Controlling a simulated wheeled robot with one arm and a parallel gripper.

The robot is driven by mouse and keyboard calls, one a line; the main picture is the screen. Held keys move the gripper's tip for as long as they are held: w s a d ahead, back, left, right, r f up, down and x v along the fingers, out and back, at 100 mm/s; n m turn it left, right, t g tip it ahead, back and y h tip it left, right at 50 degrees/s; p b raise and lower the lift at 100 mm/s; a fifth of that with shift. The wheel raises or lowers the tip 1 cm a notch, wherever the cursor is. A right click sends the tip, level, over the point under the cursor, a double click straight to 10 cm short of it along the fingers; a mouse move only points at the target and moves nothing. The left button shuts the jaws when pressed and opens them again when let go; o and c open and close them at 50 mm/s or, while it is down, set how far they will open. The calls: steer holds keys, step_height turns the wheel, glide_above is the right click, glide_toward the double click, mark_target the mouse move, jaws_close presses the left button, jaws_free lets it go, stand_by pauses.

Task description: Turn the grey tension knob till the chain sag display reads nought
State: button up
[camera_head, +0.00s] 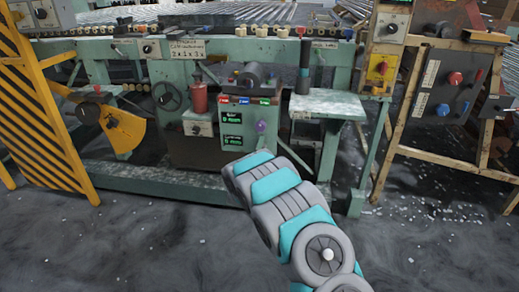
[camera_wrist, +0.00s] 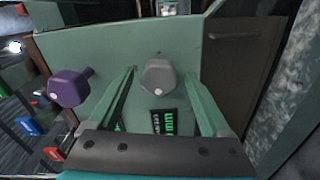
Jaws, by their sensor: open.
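The grey tension knob (camera_wrist: 160,77) is a faceted knob on the green panel in the wrist view. My gripper (camera_wrist: 160,80) is open, with one finger on each side of the knob and a gap at both sides. How deep the fingertips reach is hard to tell. In the head view the knob is hidden behind my arm. A dark display (camera_wrist: 163,122) with green figures shows between my fingers, partly covered and turned sideways. The lower display (camera_head: 233,141) on the panel also shows in the head view; its small figures are not clearly readable.
A purple knob (camera_wrist: 68,88) stands close to the left finger; it also shows in the head view (camera_head: 261,127). An upper display (camera_head: 233,116) sits above the lower one. Red, blue and green labelled pieces (camera_head: 244,100) line the panel top. A grey shelf (camera_head: 325,105) juts out at right.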

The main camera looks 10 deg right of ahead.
steer(key=v, duration=0.7)
steer(key=shift+b, duration=0.4)
steer(key=shift+r, duration=0.1)
steer(key=s+d+r+m+g+y, duration=0.1)
steer(key=s+g, duration=0.5)
steer(key=s, duration=1.4)
steer(key=s+r+m+g+y, duration=0.2)
steer(key=s+r+m+g, duration=0.3)
steer(key=s, duration=1.6)
steer(key=s+d+r+m+g+y, duration=0.1)
steer(key=s+m+g, duration=0.5)
steer(key=s, duration=1.4)
step_height(320, 180, up, 3)
steer(key=shift+s+d+f+g+y, duration=0.2)
steer(key=shift+d+g+y, duration=0.15)
steer(key=shift+g+y, duration=0.55)
